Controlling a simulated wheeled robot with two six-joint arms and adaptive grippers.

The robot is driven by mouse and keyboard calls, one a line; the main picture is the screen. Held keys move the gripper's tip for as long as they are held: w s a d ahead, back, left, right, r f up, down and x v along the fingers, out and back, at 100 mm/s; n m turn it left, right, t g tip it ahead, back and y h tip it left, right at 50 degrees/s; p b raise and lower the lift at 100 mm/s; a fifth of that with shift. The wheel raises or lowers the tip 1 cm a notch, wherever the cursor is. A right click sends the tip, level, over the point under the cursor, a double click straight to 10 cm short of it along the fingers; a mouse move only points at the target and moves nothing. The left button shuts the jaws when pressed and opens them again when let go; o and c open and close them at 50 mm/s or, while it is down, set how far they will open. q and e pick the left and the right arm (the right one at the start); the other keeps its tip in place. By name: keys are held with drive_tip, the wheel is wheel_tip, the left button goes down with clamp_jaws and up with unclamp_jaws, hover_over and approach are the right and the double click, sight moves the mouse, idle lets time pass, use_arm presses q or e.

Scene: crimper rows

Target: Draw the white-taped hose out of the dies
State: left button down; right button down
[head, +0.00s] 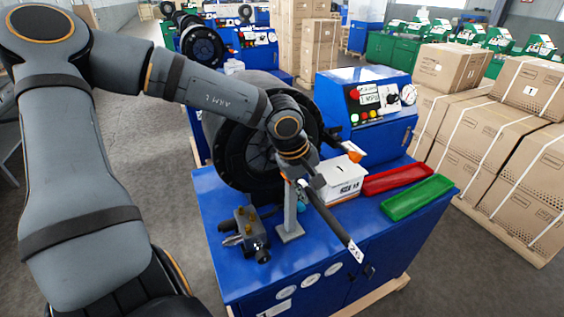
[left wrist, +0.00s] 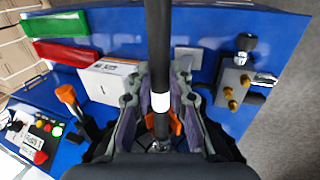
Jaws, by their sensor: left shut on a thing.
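The black hose (head: 332,218) slants from my left gripper (head: 305,178) down to the front right, over the blue bench, with a white printed tag near its free end. In the left wrist view the hose (left wrist: 158,45) runs upright between the two fingers of my left gripper (left wrist: 160,105), which are closed on it. A white tape band (left wrist: 160,102) shows on the hose there. The crimper's round black head (head: 235,155) stands behind my left wrist. Its dies and the hose's inner end are hidden by my arm and gripper. My right gripper is not in view.
A grey post (head: 290,212) stands beside the hose. A brass-knobbed block (head: 246,235) is left of it. A white box (head: 340,180), red tray (head: 398,178), green tray (head: 418,197) and orange-tipped lever (head: 354,156) lie right. Cartons (head: 480,130) fill the far right.

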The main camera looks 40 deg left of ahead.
sight(309, 193)
use_arm(q)
drive_tip(key=shift+s+d+r+p, duration=0.15)
drive_tip(key=shift+r+p, duration=0.75)
drive_tip(key=shift+r, duration=0.55)
drive_tip(key=shift+r+p, duration=0.7)
drive_tip(key=shift+r, duration=0.1)
drive_tip(key=shift+r+p, duration=1)
drive_tip(key=shift+r, duration=0.3)
